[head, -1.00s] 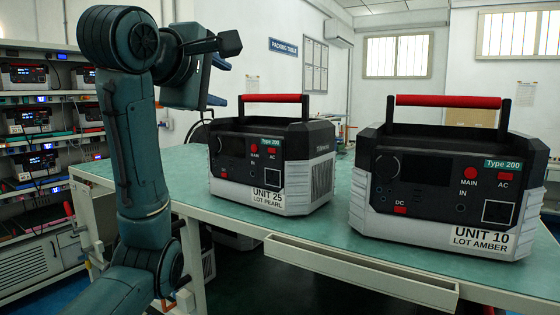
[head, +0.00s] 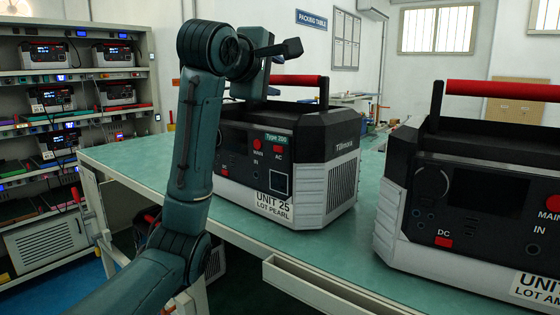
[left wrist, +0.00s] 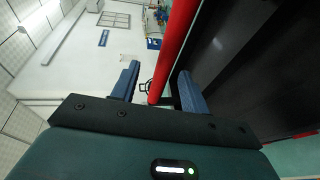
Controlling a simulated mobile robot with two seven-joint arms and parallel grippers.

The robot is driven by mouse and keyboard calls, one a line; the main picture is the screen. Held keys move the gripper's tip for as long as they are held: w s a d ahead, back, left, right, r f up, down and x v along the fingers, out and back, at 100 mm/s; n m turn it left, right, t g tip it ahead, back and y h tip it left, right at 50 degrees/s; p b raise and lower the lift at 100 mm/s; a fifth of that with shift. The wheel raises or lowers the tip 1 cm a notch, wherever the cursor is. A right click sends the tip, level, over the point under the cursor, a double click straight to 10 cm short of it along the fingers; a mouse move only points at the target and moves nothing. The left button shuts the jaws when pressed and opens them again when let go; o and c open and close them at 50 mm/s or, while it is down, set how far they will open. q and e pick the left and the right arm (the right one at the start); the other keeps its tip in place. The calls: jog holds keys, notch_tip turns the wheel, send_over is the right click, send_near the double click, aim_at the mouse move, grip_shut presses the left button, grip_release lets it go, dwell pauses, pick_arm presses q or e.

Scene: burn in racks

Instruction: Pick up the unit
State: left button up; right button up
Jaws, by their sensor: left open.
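UNIT 25, LOT PEARL (head: 338,165), a black and light-grey Type 200 box with a red-gripped carry handle (head: 308,81), stands upright on the green table. My left arm reaches across its left side, and the wrist is at the left end of the handle; the fingers are hidden there in the head view. In the left wrist view my left gripper (left wrist: 159,85) is open, with the red handle bar (left wrist: 177,40) running between its two blue fingers. I cannot tell whether they touch it. UNIT 10 (head: 470,235), a similar box, stands at the right, cut off by the frame.
The green table (head: 130,155) has free room left of UNIT 25 and a narrow gap between the units. A light tray-like ledge (head: 310,285) runs along its front. Racks (head: 75,130) with several similar units stand at the left.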

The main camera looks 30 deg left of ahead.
aim_at(276, 76)
pick_arm(q)
jog(key=p+x, duration=0.1)
jog(key=x, duration=0.1)
jog(key=p+x, duration=0.1)
jog(key=x, duration=0.2)
jog(key=shift+w+a+f, duration=0.25)
grip_shut()
dwell(1.1)
jog(key=shift+s+r, duration=0.2)
jog(key=shift+r, duration=0.25)
jog(key=shift+w+a, duration=0.1)
